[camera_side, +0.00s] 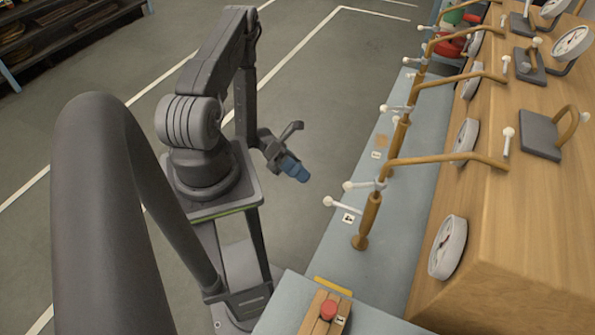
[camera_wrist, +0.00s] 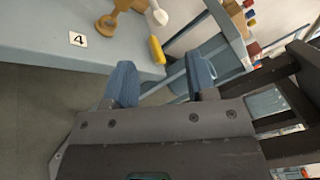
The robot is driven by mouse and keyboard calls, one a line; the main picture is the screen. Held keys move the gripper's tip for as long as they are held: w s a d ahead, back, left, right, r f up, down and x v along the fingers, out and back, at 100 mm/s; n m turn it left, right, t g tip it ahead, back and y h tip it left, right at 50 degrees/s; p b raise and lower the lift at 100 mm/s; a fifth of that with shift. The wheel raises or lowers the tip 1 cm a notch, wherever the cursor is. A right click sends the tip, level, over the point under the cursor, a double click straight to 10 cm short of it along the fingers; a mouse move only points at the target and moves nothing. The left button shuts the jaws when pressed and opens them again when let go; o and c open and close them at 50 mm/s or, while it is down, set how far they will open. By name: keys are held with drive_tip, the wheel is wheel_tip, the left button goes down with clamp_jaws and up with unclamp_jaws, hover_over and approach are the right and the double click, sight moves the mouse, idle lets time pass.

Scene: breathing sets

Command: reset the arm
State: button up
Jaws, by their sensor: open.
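My gripper (camera_side: 294,171) hangs at the end of my folded arm in the side view, over the grey floor to the left of the blue-grey bench. It is clear of the bench and touches nothing. In the wrist view its two blue fingers stand wide apart, and the gap of my gripper (camera_wrist: 161,78) is empty. My arm (camera_side: 195,125) stands on its pedestal, bent at the elbow.
The blue-grey bench (camera_side: 325,245) carries wooden posts with white-knobbed valves (camera_side: 370,215) and gauges (camera_side: 447,247). A red button (camera_side: 328,309) sits on a wooden block at the front. The wrist view shows a card marked 4 (camera_wrist: 77,39) and a yellow bar (camera_wrist: 157,49).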

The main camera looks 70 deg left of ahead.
idle(0.4)
drive_tip(key=w+d+r+m+g+y, duration=0.25)
drive_tip(key=r+m+g+y, duration=0.25)
drive_tip(key=r+m, duration=0.5)
drive_tip(key=w+d+r+m+g+y, duration=0.1)
drive_tip(key=w+r+m+g+y, duration=0.3)
drive_tip(key=r+m, duration=0.55)
drive_tip(key=s+d+r+m+t+y, duration=0.4)
drive_tip(key=r+m, duration=0.3)
drive_tip(key=r, duration=0.1)
drive_tip(key=s+d+r+m+t+y, duration=0.3)
drive_tip(key=r+m, duration=0.3)
drive_tip(key=r, duration=0.2)
drive_tip(key=shift+s+d+r+m+t+y, duration=0.35)
drive_tip(key=shift+d+t+y, duration=0.15)
drive_tip(key=shift+t, duration=0.2)
drive_tip(key=shift+c, duration=0.2)
idle(0.4)
